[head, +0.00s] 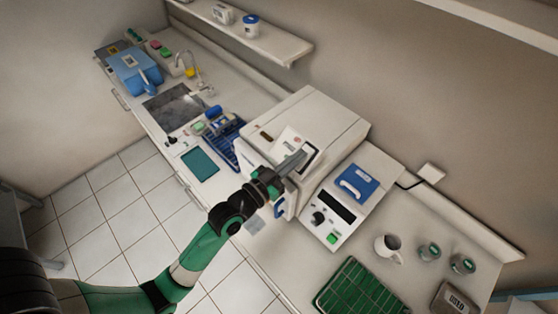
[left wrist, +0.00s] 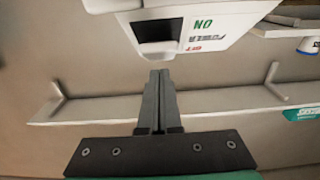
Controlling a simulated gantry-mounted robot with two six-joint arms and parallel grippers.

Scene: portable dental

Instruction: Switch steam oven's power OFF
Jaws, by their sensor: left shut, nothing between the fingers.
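The steam oven appears to be the large white box (head: 318,112) on the counter in the head view. My left gripper (head: 300,156) is in front of its face and covers part of its panel. In the left wrist view, the white panel (left wrist: 225,30) carries a dark recessed switch (left wrist: 158,30), with green letters and a red-marked label beside it. The closed fingertips of my left gripper (left wrist: 160,73) are just below the switch in that picture, with nothing between them. I cannot tell contact or the switch's position. My right gripper is not in view.
A smaller white device (head: 350,208) with a blue handle stands right of the oven. A white mug (head: 388,246) and a green rack (head: 360,288) are farther right. A blue rack (head: 224,140) and a sink (head: 175,106) lie left. A wall shelf (head: 262,42) is above.

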